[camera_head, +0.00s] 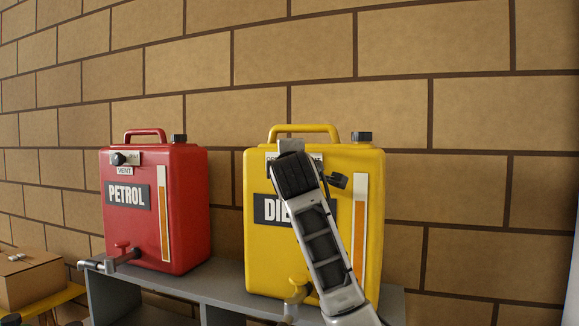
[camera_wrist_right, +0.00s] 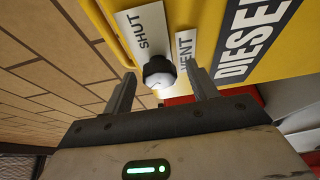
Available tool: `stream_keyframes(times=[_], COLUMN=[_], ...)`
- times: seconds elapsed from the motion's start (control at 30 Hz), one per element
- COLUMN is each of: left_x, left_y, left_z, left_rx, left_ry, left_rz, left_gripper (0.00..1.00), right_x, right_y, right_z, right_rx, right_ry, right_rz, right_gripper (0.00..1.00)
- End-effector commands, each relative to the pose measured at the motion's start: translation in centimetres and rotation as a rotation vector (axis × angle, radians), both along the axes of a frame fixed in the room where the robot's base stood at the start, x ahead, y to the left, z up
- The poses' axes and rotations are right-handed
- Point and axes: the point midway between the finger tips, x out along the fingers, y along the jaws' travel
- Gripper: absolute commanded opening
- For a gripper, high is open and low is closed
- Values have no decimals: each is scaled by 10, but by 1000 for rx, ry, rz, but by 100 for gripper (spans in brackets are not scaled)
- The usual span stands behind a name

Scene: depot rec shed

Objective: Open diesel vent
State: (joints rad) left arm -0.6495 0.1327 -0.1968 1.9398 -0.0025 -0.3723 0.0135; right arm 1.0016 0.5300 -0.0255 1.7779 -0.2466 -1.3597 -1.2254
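The yellow diesel can (camera_head: 262,225) stands on a grey shelf, its vent area mostly hidden behind my right arm in the head view. In the right wrist view the vent knob (camera_wrist_right: 158,72) is black with a pale marked face, on a plate (camera_wrist_right: 146,32) reading "SHUT", beside a "VENT" label (camera_wrist_right: 186,52). My right gripper (camera_wrist_right: 162,84) is open, with one finger on each side of the knob. A gap shows between the knob and each finger, so it is not gripped. The knob's exact setting is hard to read.
A red petrol can (camera_head: 188,215) with its own vent knob (camera_head: 119,158) stands left of the diesel can. The grey shelf (camera_head: 228,282) carries both cans in front of a block wall. A cardboard box (camera_head: 32,280) sits at the lower left.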

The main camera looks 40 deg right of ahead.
Motion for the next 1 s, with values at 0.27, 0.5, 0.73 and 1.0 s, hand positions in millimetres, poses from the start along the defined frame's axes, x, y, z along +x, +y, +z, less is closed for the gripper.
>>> stream_keyframes(times=[0.27,0.5,0.73,1.0], left_x=[0,0,3,3], left_y=[0,-1,-6,-7], left_z=[-1,-10,-13,-15], left_rx=[0,-1,-12,-13], left_ry=[0,2,-11,-7], left_rz=[0,0,-8,-13], left_gripper=[0,0,0,0], right_x=[-2,-28,-72,-110], right_y=[1,24,61,93], right_z=[0,-1,0,1], right_rx=[0,-2,-1,0], right_ry=[-3,-7,-8,-5], right_rz=[1,2,4,2], right_gripper=[58,58,58,58])
